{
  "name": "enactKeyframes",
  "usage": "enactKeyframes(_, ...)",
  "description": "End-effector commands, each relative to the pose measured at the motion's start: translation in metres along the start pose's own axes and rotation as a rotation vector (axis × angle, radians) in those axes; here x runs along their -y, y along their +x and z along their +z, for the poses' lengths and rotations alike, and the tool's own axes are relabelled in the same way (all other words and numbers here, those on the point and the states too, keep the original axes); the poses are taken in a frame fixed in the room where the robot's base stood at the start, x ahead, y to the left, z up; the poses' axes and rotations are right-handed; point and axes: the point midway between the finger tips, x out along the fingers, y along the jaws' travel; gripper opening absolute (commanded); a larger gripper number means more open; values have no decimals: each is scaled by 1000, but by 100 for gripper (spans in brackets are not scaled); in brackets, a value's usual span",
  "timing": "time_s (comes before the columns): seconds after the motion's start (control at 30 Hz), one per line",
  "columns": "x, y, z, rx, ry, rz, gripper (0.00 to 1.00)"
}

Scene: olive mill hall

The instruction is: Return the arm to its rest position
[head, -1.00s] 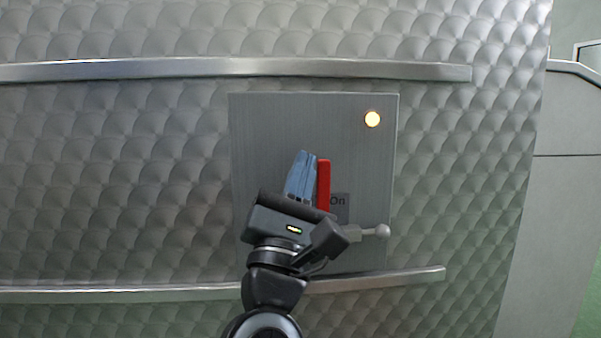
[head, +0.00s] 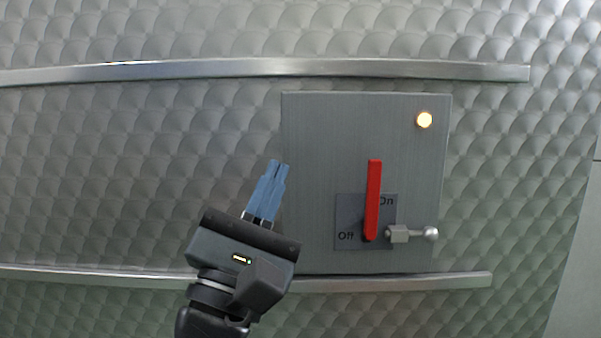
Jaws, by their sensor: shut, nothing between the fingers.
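My gripper (head: 279,163) is in the head view, left of centre, with its blue fingers together and nothing between them. It points up and slightly right, over the left edge of a grey switch panel (head: 330,120). A red lever (head: 374,190) stands upright on the panel, to the right of the gripper and apart from it. Behind the lever is a darker plate (head: 350,215) with "Off" at lower left and "On" at upper right. A lit yellow-white lamp (head: 424,120) is at the panel's upper right.
A metal knob on a short stem (head: 412,234) sticks out beside the lever's foot. Long metal rails run above (head: 250,69) and below (head: 400,283) the panel. The wall (head: 130,170) is dimpled metal, with clear space left of my gripper.

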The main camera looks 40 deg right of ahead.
Motion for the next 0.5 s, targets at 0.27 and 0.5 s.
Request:
enactKeyframes(0.27, -7, -8, 4, 1, 0, -1, 0)
enactKeyframes(0.5, -7, -8, 4, 1, 0, -1, 0)
